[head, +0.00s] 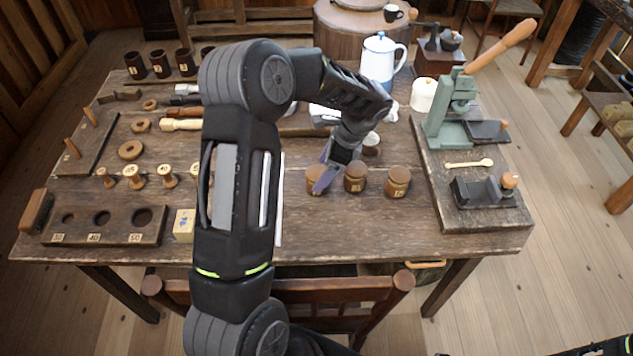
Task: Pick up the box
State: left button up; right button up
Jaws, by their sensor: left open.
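A small pale-yellow box (184,225) with dark marks sits near the table's front edge, just right of the board with round holes. My left gripper (325,169) is open over the middle of the table, well right of the box and apart from it. Its fingers are beside the leftmost of three lidded wooden jars (316,181) and partly cover it. I cannot tell whether they touch it. My left arm stands between the box and the gripper in the picture.
A board with three holes (103,221) lies left of the box, with several turned spools (133,177) behind. A green lever press (455,110) stands on a board at right. A blue-white pot (380,63) stands at the back. A chair (330,289) is at the front.

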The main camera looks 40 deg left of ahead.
pick_arm(q)
jog(key=x, duration=0.5)
jog(key=shift+f+p, duration=0.1)
jog(key=shift+p, duration=0.25)
jog(key=shift+c, duration=0.3)
jog(key=c, duration=1.4)
notch_tip(320, 180, up, 10)
jog(key=shift+r+b, duration=0.1)
jog(key=shift+b, duration=0.5)
jog(key=shift+s, duration=0.1)
dwell(0.4)
